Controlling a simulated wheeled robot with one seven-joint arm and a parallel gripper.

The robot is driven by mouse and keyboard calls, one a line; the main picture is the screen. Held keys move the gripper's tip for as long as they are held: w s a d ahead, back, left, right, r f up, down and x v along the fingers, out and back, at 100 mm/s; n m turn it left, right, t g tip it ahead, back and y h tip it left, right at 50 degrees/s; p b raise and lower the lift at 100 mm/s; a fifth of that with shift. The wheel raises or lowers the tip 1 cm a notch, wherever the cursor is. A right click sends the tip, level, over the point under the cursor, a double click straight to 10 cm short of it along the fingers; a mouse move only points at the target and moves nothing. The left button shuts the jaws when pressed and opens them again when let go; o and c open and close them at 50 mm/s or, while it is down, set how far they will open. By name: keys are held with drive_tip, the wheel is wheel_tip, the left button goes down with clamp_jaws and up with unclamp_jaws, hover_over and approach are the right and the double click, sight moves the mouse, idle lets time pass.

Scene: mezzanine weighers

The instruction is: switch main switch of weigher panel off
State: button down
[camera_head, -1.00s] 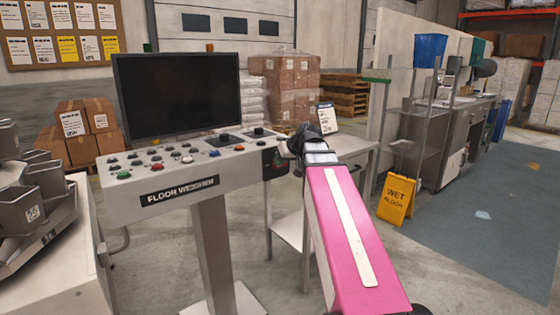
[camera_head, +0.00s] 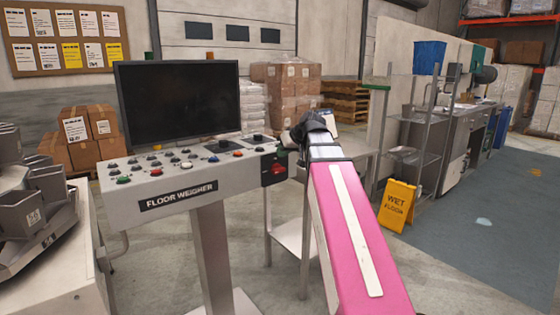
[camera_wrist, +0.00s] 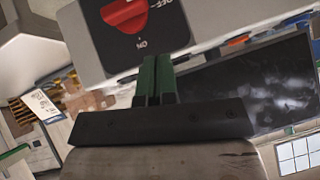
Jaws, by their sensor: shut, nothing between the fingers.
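The weigher panel (camera_head: 190,188) is a grey console labelled FLOOR WEIGHER, on a post left of my arm. Its main switch (camera_head: 279,168) is a red rotary knob on a black plate at the console's right end. In the wrist view the red knob (camera_wrist: 126,14) shows large at the top, cut by the frame edge, with ON and OFF lettering upside down. Its exact setting is hard to tell. My gripper (camera_wrist: 157,62) has its green fingers shut and empty, just below the plate in that view, apart from the knob.
A dark monitor (camera_head: 180,98) and several buttons are on the console top. A grey table (camera_head: 350,150) stands behind my arm. A yellow wet-floor sign (camera_head: 397,205) stands at right. A machine with grey buckets (camera_head: 45,190) is at left. Open floor lies at right.

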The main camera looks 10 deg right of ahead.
drive_tip(key=v, duration=0.6)
drive_tip(key=shift+s+a+r, duration=0.2)
drive_tip(key=shift+s+r, duration=0.05)
drive_tip(key=shift+s, duration=0.15)
drive_tip(key=s+f+m+g+h, duration=0.1)
drive_tip(key=s+f, duration=0.3)
drive_tip(key=f, duration=1.2)
drive_tip(key=s+a+f+m+g+h, duration=0.1)
drive_tip(key=s+f+m+g+h, duration=0.1)
drive_tip(key=f, duration=1.3)
drive_tip(key=s+f+m+g+h, duration=0.1)
drive_tip(key=s+f+g+h, duration=0.2)
drive_tip(key=f, duration=1.3)
drive_tip(key=s+g, duration=0.1)
drive_tip(key=s, duration=0.2)
drive_tip(key=shift+s+a+f, duration=0.3)
drive_tip(key=shift+s+a, duration=0.05)
drive_tip(key=shift+s, duration=0.05)
